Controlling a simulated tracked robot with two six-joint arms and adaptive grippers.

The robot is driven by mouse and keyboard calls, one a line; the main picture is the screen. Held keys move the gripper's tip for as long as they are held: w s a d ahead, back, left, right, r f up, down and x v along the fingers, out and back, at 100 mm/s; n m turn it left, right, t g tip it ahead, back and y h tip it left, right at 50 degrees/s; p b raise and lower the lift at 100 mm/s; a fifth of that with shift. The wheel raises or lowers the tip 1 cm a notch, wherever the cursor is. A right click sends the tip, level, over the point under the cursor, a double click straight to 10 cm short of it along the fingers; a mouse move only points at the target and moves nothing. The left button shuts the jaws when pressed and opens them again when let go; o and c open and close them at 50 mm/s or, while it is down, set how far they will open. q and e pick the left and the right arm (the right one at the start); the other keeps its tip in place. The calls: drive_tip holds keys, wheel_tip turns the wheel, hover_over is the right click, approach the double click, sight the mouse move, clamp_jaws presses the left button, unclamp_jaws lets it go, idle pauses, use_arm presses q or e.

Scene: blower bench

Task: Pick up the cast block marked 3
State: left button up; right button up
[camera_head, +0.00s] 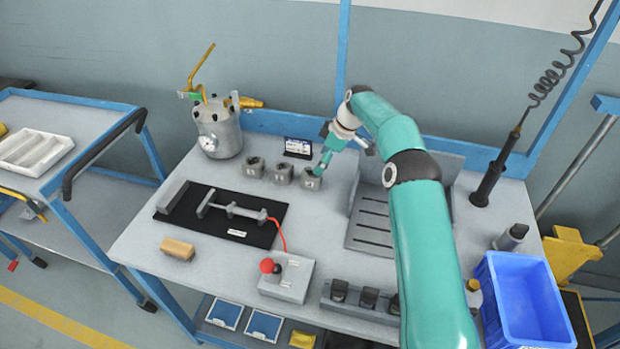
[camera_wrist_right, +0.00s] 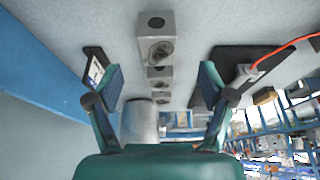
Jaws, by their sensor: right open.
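Three grey cast blocks stand in a row at the back of the bench: a left block (camera_head: 255,168), a middle block (camera_head: 282,175) and a right block (camera_head: 311,181). Each has a round opening on top and a front mark too small to read surely. My right gripper (camera_head: 324,160) is just behind and above the right block, apart from it as far as I can tell. In the right wrist view my right gripper (camera_wrist_right: 160,70) is open and empty. The nearest block (camera_wrist_right: 157,42) lies ahead between its fingers, with the others in line beyond. My left gripper is not in view.
A metal pot with a gauge (camera_head: 218,132) stands left of the blocks, and a small sign (camera_head: 298,148) behind them. A black mat (camera_head: 180,216) with a tool lies in front. A slotted grey fixture (camera_head: 372,232) stands to the right, a blue bin (camera_head: 524,304) at the front right.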

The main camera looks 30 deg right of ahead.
sight(312, 175)
drive_tip(key=x, duration=0.3)
drive_tip(key=p+x, duration=0.2)
drive_tip(key=x, duration=0.2)
drive_tip(key=shift+w+a+f+p, duration=0.1)
drive_tip(key=shift+w+f+p, duration=0.2)
drive_tip(key=shift+p, duration=0.05)
drive_tip(key=shift+w+f, duration=0.1)
drive_tip(key=shift+f, duration=0.15)
drive_tip(key=shift+c, duration=0.3)
drive_tip(key=c, duration=1.3)
drive_tip(key=shift+c, duration=0.9)
drive_tip(key=shift+r, duration=0.1)
